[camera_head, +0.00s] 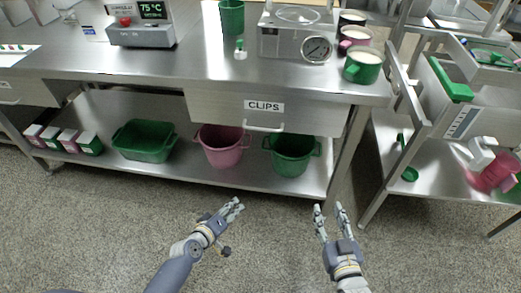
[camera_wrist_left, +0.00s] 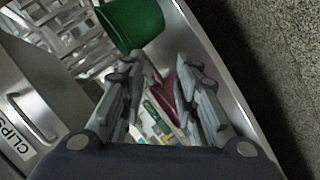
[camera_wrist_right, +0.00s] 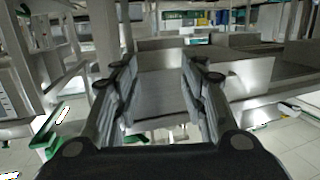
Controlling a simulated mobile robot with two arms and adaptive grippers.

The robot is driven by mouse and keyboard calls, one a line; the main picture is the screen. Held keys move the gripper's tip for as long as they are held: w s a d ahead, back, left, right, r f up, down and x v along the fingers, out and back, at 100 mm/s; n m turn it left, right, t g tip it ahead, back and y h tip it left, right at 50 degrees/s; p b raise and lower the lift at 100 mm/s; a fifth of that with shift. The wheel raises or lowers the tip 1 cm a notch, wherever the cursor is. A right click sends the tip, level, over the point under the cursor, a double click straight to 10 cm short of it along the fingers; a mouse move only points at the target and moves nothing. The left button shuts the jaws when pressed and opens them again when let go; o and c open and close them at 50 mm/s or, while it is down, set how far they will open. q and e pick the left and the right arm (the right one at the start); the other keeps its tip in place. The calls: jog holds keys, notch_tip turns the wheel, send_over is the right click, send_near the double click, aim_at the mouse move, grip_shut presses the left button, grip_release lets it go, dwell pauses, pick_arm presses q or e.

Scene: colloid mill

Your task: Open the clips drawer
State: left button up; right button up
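The clips drawer (camera_head: 219,110) is shut, flush under the steel bench top. Its front carries a white CLIPS label (camera_head: 264,106) and a pale bar handle (camera_head: 265,128) below it. In the left wrist view the drawer's handle (camera_wrist_left: 36,118) and label show at the left edge, tilted. My left gripper (camera_head: 234,207) is open and empty over the floor, in front of and below the drawer. My right gripper (camera_head: 329,208) is open and empty over the floor, right of the handle. Neither gripper touches the drawer.
The lower shelf holds a green tub (camera_head: 144,141), a pink bucket (camera_head: 221,147), a green bucket (camera_head: 291,153) and several small boxes (camera_head: 68,139). The floor before the bench is clear.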

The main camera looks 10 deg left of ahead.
pick_arm(q)
jog(key=w+d+r+n+t+h+b, duration=0.25)
jog(key=r+b, duration=0.35)
jog(key=r, duration=0.4)
jog(key=w+d+r+n+t+h+b, duration=0.15)
jog(key=w+r+t+b, duration=0.3)
jog(key=r, duration=0.45)
jog(key=x, duration=0.9)
jog(key=shift+w+r+n, duration=0.2)
jog(key=shift+w+n, duration=0.1)
jog(key=shift+w, duration=0.05)
pick_arm(e)
jog(key=s+r+t+y, duration=0.1)
jog(key=s+r+t, duration=0.1)
jog(key=r, duration=0.9)
jog(key=s+r+t+y, duration=0.1)
jog(key=s+r+t, duration=0.2)
jog(key=r, duration=0.8)
jog(key=shift+s+d+r+t, duration=0.25)
jog(key=shift+d+t, duration=0.1)
jog(key=shift+t, duration=0.75)
pick_arm(q)
grip_shut()
